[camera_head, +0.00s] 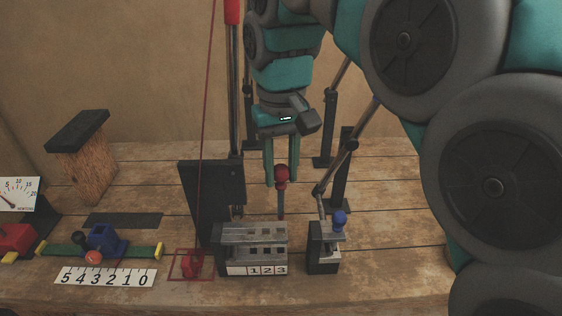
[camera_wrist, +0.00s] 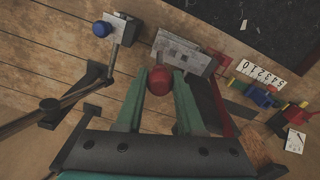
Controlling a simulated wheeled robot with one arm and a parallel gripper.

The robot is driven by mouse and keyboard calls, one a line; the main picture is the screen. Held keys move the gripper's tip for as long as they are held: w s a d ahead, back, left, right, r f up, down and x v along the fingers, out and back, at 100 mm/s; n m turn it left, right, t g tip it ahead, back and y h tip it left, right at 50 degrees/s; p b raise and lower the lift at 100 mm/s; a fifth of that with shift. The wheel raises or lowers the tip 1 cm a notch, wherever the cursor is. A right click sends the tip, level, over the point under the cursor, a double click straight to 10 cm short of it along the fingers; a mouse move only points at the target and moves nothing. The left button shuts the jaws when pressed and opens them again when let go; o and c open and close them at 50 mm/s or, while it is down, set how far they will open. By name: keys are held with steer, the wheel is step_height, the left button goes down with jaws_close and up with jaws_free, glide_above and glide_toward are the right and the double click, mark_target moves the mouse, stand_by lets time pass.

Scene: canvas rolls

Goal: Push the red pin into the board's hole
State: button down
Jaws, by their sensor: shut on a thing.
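The red pin (camera_head: 282,174) has a round red head and a thin grey shaft pointing down. My gripper (camera_head: 282,183) is shut on it, with the green fingers on either side of the head. In the wrist view the red head (camera_wrist: 160,80) sits between the fingertips (camera_wrist: 160,92). The board (camera_head: 253,238) is a grey metal block with holes, marked 1 2 3, on a dark base. The pin is upright at the board's back right edge; its lower end is close to the board, and I cannot tell whether it is in a hole.
A dark upright panel (camera_head: 212,200) is behind the board's left side. A red piece (camera_head: 193,264) and a numbered scale (camera_head: 105,276) lie left. Thin rods stand behind.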

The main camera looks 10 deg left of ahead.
mark_target(281, 218)
steer(key=shift+f+b, duration=0.35)
steer(key=shift+f, duration=0.9)
steer(key=shift+f+b, duration=1.7)
steer(key=shift+f, duration=3.25)
stand_by(0.5)
steer(key=shift+c, duration=2.2)
jaws_free()
steer(key=shift+r, duration=0.1)
steer(key=shift+r, duration=3.8)
